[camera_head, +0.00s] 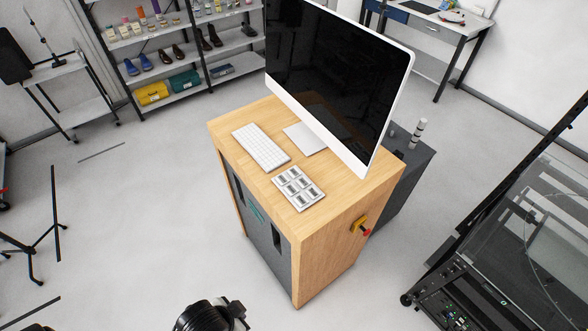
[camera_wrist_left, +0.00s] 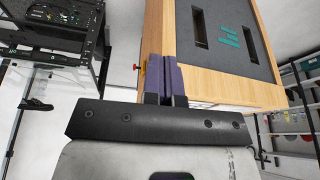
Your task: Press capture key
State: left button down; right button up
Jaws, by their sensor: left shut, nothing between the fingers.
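A white keypad (camera_head: 299,187) with several grey keys lies on the wooden desk (camera_head: 340,187), near its front corner. The marks on its keys are too small to read, so I cannot tell which is the capture key. My left gripper (camera_wrist_left: 163,78) is shut and empty in the left wrist view. Its purple fingers show against the desk's wooden side and grey front panel, and the keypad is out of that view. A black part of my left arm (camera_head: 205,317) shows at the bottom of the head view, apart from the desk. My right gripper is not in view.
A white keyboard (camera_head: 261,148) lies beside the keypad. A large monitor (camera_head: 330,80) stands behind them. A yellow box with a red button (camera_head: 360,226) sticks out from the desk's side. A black-framed machine (camera_head: 500,265) stands at right.

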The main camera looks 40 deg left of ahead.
pick_arm(q)
jog(key=w+a+m+t+y+b, duration=0.1)
jog(key=w+a+t+y, duration=0.2)
jog(key=w, duration=0.6)
jog(key=w+a+m+t+b, duration=0.1)
jog(key=w+a+t, duration=0.1)
jog(key=w+t, duration=0.5)
jog(key=w+r+m+t+h+b, duration=0.1)
jog(key=w+r+m+t+h, duration=0.1)
jog(key=w+r+m+h, duration=0.35)
jog(key=w+d+r+m+t+h+b, duration=0.1)
jog(key=w+r+m+h, duration=0.1)
jog(key=w+m, duration=0.6)
jog(key=w+r+m+t+h+b, duration=0.1)
jog(key=w+r+m+t+h, duration=0.15)
jog(key=w+m, duration=0.4)
jog(key=w+a+f+m+g+y+b, duration=0.1)
jog(key=w+a+m+g, duration=0.3)
jog(key=a, duration=0.4)
jog(key=w+a+f+m+g+b, duration=0.2)
jog(key=w+a+m+g, duration=0.2)
jog(key=a+m+g, duration=0.2)
jog(key=shift+a+f+g+y, duration=0.15)
jog(key=shift+a+g+y, duration=0.25)
jog(key=shift+a+g, duration=0.5)
